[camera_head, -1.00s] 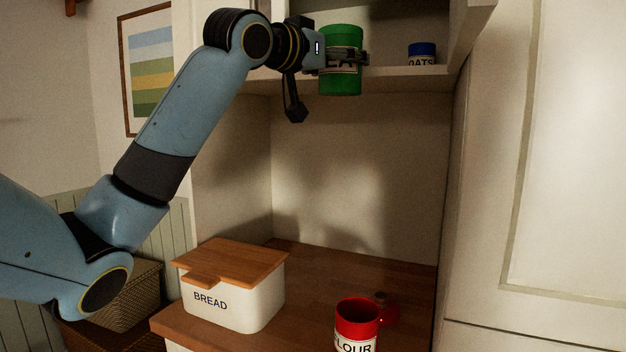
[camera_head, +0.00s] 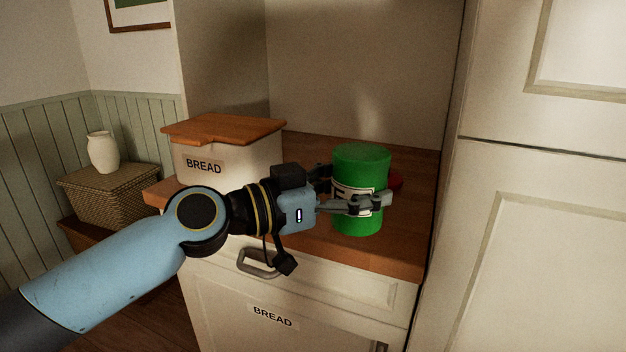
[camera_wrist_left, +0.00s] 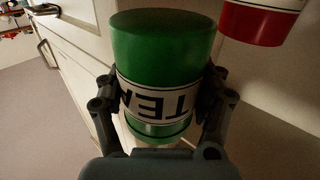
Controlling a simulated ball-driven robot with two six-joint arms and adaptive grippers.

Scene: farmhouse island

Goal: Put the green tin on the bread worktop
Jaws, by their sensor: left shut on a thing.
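The green tin (camera_head: 361,165) with a white label is upright in the jaws of my left gripper (camera_head: 352,202). The gripper is shut on it, with fingers on both sides of the label. In the head view the tin covers part of the wooden bread worktop (camera_head: 400,232), near its front edge; I cannot tell whether its base touches the wood. In the left wrist view the tin (camera_wrist_left: 163,45) fills the middle between the two fingers, its label upside down. My right gripper is not in view.
A white bread bin (camera_head: 235,160) with a wooden lid stands at the worktop's left. A tall cabinet (camera_head: 535,220) closes off the right side. A drawer handle (camera_head: 258,263) sticks out below.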

